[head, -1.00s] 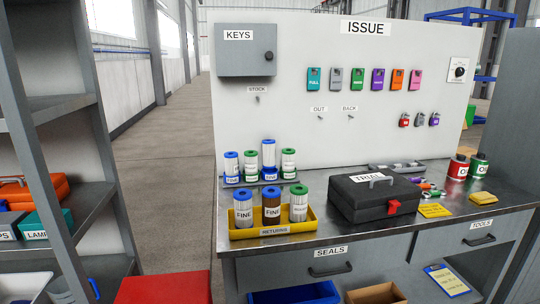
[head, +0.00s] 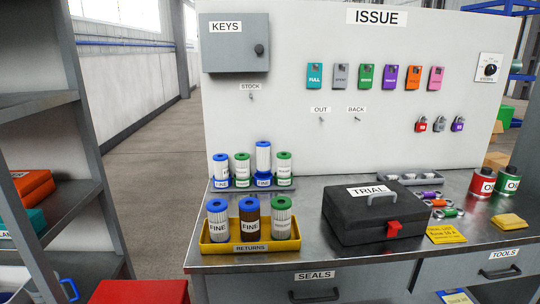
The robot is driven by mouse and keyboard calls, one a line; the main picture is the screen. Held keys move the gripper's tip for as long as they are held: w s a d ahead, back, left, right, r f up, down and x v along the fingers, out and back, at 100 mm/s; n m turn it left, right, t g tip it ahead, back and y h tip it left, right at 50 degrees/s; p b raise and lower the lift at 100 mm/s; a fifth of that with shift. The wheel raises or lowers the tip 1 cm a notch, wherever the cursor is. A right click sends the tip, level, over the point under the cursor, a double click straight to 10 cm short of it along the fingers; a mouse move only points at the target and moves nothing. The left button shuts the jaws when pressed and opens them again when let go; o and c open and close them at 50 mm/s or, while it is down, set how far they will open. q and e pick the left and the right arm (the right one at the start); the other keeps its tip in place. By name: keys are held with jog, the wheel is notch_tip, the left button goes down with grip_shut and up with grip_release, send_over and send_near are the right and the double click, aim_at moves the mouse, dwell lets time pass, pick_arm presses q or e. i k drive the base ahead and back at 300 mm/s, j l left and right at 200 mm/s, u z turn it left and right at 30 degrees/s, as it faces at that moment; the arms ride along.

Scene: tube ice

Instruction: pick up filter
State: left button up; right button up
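Several filters stand on the left part of the metal bench in the head view. In the yellow returns tray (head: 205,247) stand a white filter with a blue cap (head: 218,222), a brown filter with a blue cap (head: 249,220) and a white filter with a green cap (head: 282,219). Behind them, a dark rack (head: 265,189) holds more white filters: a blue-capped one (head: 221,169), a green-capped one (head: 242,168), a raised blue-capped one (head: 263,159) and another green-capped one (head: 284,167). Neither of my grippers is in view.
A black TRIAL case (head: 375,212) with a red latch stands right of the tray. Red and green cans (head: 483,182) stand at the right. A panel (head: 330,100) rises behind the bench. A shelf unit (head: 95,150) and a red box (head: 140,291) are at the left.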

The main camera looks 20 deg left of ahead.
aim_at(262, 147)
jog(key=i+l+u, duration=0.1)
jog(key=i+l, duration=0.25)
jog(key=i+l+u, duration=0.1)
jog(key=i+l, duration=0.25)
jog(key=l, duration=0.15)
